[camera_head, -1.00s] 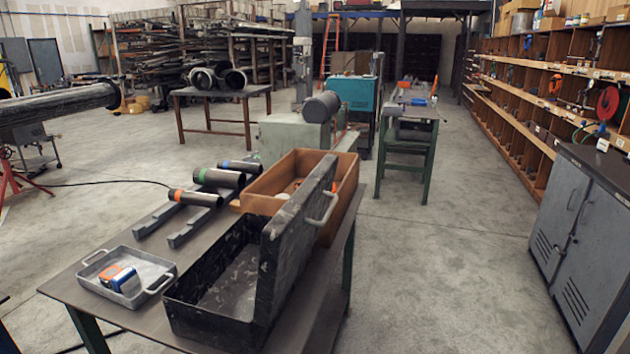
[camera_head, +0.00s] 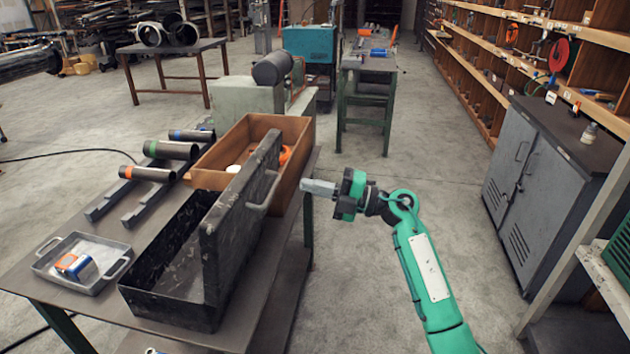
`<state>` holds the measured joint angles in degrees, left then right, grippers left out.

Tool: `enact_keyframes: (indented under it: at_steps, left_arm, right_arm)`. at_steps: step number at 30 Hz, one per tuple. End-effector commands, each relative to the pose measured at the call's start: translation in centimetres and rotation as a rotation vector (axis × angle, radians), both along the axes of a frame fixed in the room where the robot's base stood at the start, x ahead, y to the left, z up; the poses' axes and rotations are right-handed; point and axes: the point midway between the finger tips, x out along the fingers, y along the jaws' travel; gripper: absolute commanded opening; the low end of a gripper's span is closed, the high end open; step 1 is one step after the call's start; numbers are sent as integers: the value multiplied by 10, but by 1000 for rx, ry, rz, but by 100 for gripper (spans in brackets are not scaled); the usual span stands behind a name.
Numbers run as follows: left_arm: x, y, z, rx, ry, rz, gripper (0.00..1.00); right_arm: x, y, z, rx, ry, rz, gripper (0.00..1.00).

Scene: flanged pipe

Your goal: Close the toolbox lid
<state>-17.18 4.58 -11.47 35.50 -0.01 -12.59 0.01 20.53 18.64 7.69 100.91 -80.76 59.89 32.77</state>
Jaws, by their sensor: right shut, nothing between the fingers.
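The black toolbox (camera_head: 165,297) sits on the near part of the dark table, its worn inside showing. Its lid (camera_head: 238,225) stands upright along the right side of the box, open, with a handle (camera_head: 265,194) on its outer right face. My right gripper (camera_head: 306,187) is shut and empty. It is in the air to the right of the lid, pointing left, a short gap from the handle in the picture. My left gripper is not in view.
A wooden crate (camera_head: 205,180) with orange items stands behind the lid. A grey tray (camera_head: 48,270) with a blue and orange object lies left of the toolbox. Several pipes (camera_head: 170,150) lie on the table. A grey cabinet (camera_head: 535,180) stands at right. Floor between is clear.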

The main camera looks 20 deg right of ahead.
Motion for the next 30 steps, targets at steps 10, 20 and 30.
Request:
enact_keyframes:
  at_steps: [10, 20, 30]
  left_arm:
    - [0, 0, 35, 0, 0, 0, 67]
    - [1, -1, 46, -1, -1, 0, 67]
    - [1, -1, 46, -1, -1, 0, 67]
  right_arm:
    - [39, 58, 17, 4, 1, 1, 0]
    - [55, 82, 18, 3, 1, -1, 0]
    - [56, 82, 17, 1, 0, -1, 0]
